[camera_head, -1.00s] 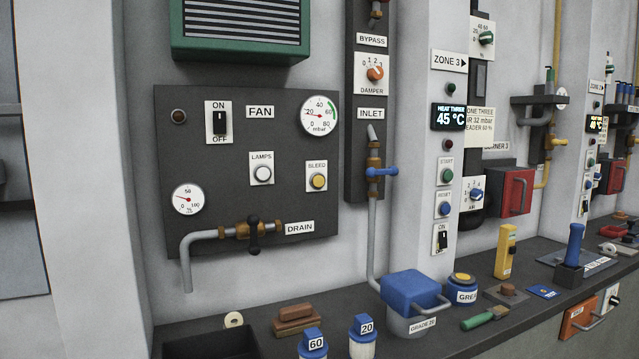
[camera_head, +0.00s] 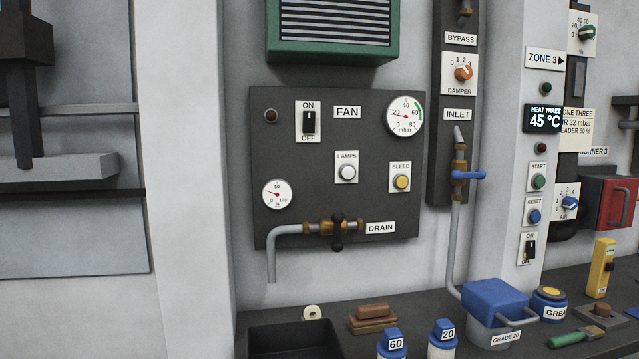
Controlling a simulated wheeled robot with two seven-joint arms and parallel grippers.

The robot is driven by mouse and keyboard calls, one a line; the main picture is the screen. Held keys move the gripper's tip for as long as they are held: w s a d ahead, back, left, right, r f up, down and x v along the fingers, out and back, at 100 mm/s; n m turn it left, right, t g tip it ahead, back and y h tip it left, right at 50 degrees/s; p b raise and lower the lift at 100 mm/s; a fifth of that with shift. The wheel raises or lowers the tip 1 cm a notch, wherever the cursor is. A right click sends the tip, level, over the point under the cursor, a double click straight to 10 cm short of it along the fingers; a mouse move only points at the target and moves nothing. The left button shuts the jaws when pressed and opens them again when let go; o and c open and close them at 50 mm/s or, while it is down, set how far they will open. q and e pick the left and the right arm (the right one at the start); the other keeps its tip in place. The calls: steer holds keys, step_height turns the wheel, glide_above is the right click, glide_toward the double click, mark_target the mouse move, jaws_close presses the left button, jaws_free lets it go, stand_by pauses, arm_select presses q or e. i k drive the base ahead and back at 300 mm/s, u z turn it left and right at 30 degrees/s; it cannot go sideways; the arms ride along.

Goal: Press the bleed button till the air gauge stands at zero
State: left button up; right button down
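The bleed button (camera_head: 402,182) is a round yellow button on a white plate marked BLEED, on the dark FAN panel (camera_head: 300,165). Nothing touches it. A round white gauge marked mbar (camera_head: 405,117) sits at the panel's upper right. Its red needle points left, near the 20 mark, clear of zero. A smaller gauge (camera_head: 277,194) sits at the lower left with its red needle pointing up and left; its unit is too small to read. Neither gauge is labelled as air. Neither of my grippers can be made out in the view.
A white lamps button (camera_head: 347,173) is left of the bleed button. The blue inlet handle (camera_head: 467,174) is to its right. Below, the counter holds a blue-lidded bucket (camera_head: 493,300) and bricks (camera_head: 372,317).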

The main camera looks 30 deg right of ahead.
mark_target(401, 182)
steer(key=u, duration=1.4)
steer(key=k, duration=1.15)
steer(key=z, duration=1.55)
steer(key=i, duration=0.55)
steer(key=z, duration=0.05)
